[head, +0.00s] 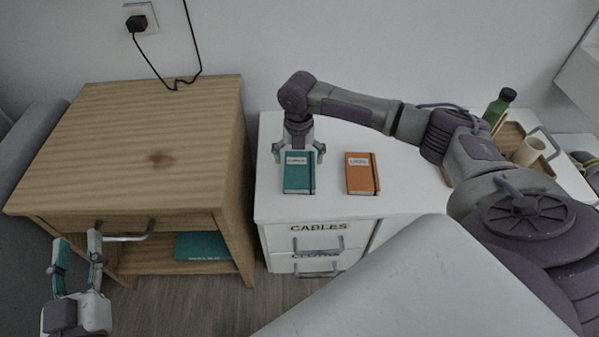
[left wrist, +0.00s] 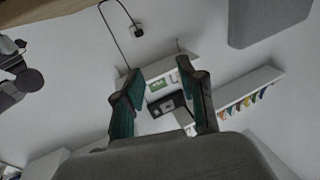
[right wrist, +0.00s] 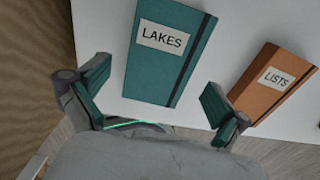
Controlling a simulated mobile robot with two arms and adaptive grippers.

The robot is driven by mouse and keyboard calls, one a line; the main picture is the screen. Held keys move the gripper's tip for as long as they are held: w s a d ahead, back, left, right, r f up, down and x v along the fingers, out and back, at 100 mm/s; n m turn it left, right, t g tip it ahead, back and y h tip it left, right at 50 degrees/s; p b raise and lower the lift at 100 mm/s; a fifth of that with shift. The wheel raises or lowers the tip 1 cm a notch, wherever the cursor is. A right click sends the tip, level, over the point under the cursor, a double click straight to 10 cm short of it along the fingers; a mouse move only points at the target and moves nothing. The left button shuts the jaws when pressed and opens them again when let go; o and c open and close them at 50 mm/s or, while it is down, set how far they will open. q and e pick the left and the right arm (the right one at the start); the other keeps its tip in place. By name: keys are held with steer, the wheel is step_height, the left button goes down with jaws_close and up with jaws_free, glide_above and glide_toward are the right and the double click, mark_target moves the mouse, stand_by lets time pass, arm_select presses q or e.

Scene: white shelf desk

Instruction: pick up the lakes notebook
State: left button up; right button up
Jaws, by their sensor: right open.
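The lakes notebook (head: 298,178) is teal with a dark elastic band and lies flat on the white desk top. Its LAKES label reads clearly in the right wrist view (right wrist: 152,72). My right gripper (head: 298,154) is open above the notebook's far end, its fingers spread to either side. In the right wrist view my fingers (right wrist: 154,88) are empty, and the notebook shows beyond and between them. My left gripper (head: 76,242) is open and empty at the lower left, in front of the wooden bedside cabinet, far from the notebook.
An orange LISTS notebook (head: 361,174) lies close to the right of the teal one. The wooden cabinet (head: 150,130) stands to the left, with a teal item (head: 203,246) on its lower shelf. A tray (head: 511,137) with a cup (head: 528,152) and green bottle (head: 497,110) is at right.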

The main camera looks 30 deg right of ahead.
mark_target(299, 169)
step_height(299, 169, down, 4)
steer(key=shift+d+b, duration=0.1)
steer(key=shift+b, duration=0.65)
arm_select(q)
step_height(299, 169, up, 7)
steer(key=s+t+h, duration=0.1)
steer(key=s+t, duration=0.1)
steer(key=t, duration=0.3)
steer(key=shift+s+d+r+h, duration=0.15)
steer(key=shift+d+h, duration=0.1)
steer(key=shift+h, duration=0.15)
arm_select(e)
steer(key=c, duration=1)
